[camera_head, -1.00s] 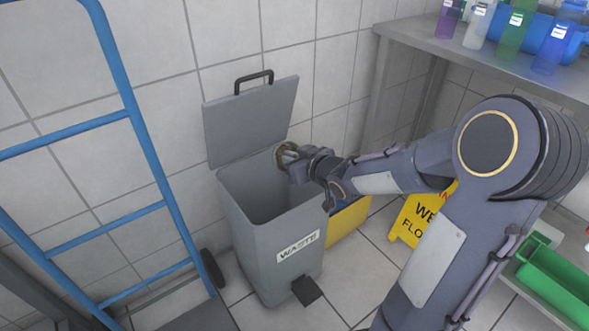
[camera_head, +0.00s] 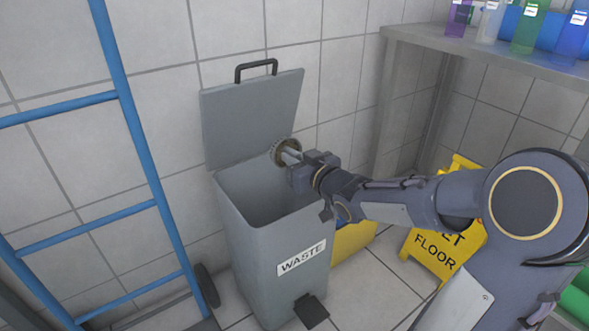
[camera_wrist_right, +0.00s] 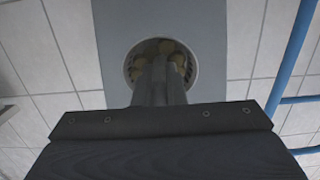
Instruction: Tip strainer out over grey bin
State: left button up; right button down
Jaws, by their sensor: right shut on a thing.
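The grey bin (camera_head: 262,240), labelled WASTE, stands by the wall with its lid (camera_head: 252,118) raised. The strainer (camera_head: 283,152) is a small round thing above the bin's right back rim, in front of the lid. My right gripper (camera_head: 293,158) is shut on it. In the right wrist view the strainer (camera_wrist_right: 133,66) shows its round rim around the fingers, with several yellowish lumps (camera_wrist_right: 165,47) inside. Its tilt is hard to tell. The visible part of the bin's inside looks empty. My left gripper is not in view.
A blue hand truck (camera_head: 140,150) stands left of the bin. A yellow wet floor sign (camera_head: 440,245) and a yellow object (camera_head: 352,240) are to the right. A metal shelf (camera_head: 480,52) with coloured bottles is at the upper right.

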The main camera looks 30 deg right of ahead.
jog(key=f+t+b, duration=0.1)
jog(key=b, duration=0.1)
jog(key=shift+w+f+b, duration=0.1)
jog(key=shift+w+b, duration=0.1)
jog(key=shift+b, duration=0.15)
jog(key=shift+w+a+f+t+p, duration=0.1)
jog(key=shift+w+t+p, duration=0.05)
jog(key=shift+t+p, duration=0.25)
jog(key=shift+w+f+t, duration=0.2)
jog(key=shift+f+t, duration=0.1)
jog(key=shift+f, duration=0.05)
jog(key=shift+w+f+t, duration=0.3)
jog(key=shift+f+t, duration=0.15)
jog(key=shift+t, duration=0.65)
jog(key=shift+y, duration=0.3)
